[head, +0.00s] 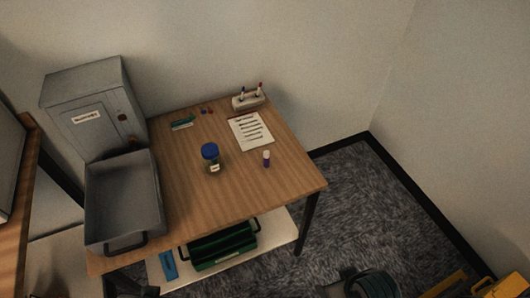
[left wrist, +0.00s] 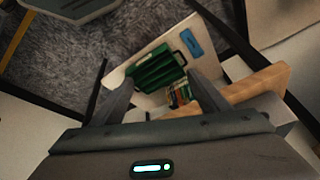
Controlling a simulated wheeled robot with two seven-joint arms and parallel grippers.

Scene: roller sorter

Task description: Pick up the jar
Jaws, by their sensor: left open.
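The jar (head: 213,167) stands upright near the middle of the wooden table (head: 190,205) in the head view. It has a blue lid, a clear-looking body and a pale label. I cannot make out the jar in the left wrist view. My left gripper (left wrist: 162,97) shows in the left wrist view with its two fingers spread apart and nothing visible between them. Beyond the fingers are the table's lower shelf and the floor. Neither gripper shows in the head view.
A grey tray (head: 94,205) sits left of the jar, before a grey cabinet (head: 80,105). A paper sheet (head: 262,142), small purple tube (head: 266,160) and pen holder (head: 243,102) lie to the right. A green toolbox (head: 222,250) is on the lower shelf. Tabletop around the jar is clear.

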